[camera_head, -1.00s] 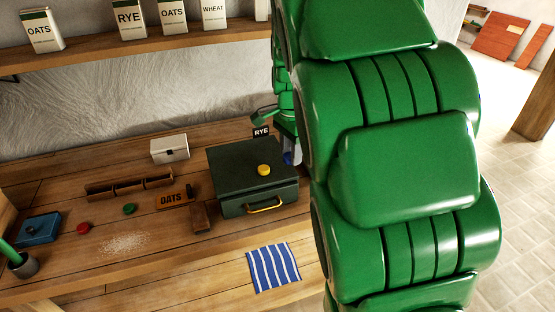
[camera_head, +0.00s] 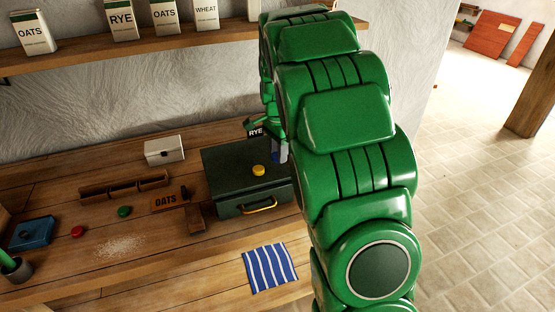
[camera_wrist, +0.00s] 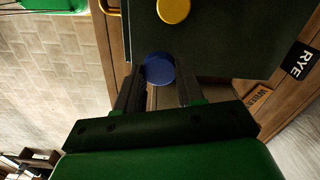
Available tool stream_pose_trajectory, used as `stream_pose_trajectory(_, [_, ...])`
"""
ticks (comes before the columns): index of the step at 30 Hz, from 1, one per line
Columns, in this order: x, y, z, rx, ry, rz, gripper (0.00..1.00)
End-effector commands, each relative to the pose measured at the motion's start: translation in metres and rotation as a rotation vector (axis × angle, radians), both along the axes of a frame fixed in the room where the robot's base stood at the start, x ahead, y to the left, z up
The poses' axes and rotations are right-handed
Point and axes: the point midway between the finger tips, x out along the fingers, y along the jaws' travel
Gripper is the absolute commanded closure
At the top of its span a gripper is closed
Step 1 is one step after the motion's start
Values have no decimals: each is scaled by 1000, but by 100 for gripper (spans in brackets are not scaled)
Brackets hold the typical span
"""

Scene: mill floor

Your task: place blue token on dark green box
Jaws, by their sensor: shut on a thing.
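The dark green box (camera_head: 232,183) stands on the wooden bench with a yellow handle on its front. A yellow token (camera_head: 258,170) lies on its lid. In the wrist view the box lid (camera_wrist: 225,40) fills the upper middle, with the yellow token (camera_wrist: 173,10) at the top edge. My gripper (camera_wrist: 160,82) is shut on the blue token (camera_wrist: 158,68), which sits between its fingertips near the edge of the lid. The height of the blue token over the bench is hard to tell. In the head view my arm hides most of the gripper.
Left of the box are an OATS plate (camera_head: 168,200), a green token (camera_head: 124,211), a red token (camera_head: 77,232), a blue box (camera_head: 32,233) and a white box (camera_head: 164,150). A RYE sign (camera_head: 256,132) is behind the box. A striped cloth (camera_head: 269,267) lies in front.

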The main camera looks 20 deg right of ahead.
Motion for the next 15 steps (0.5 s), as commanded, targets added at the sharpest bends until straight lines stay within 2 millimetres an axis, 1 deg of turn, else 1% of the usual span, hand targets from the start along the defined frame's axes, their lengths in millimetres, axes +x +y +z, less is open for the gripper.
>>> stream_pose_trajectory(10, [10,-2,-12,-1,-1,0,90])
stream_pose_trajectory(15, [11,-2,-34,0,-2,0,90])
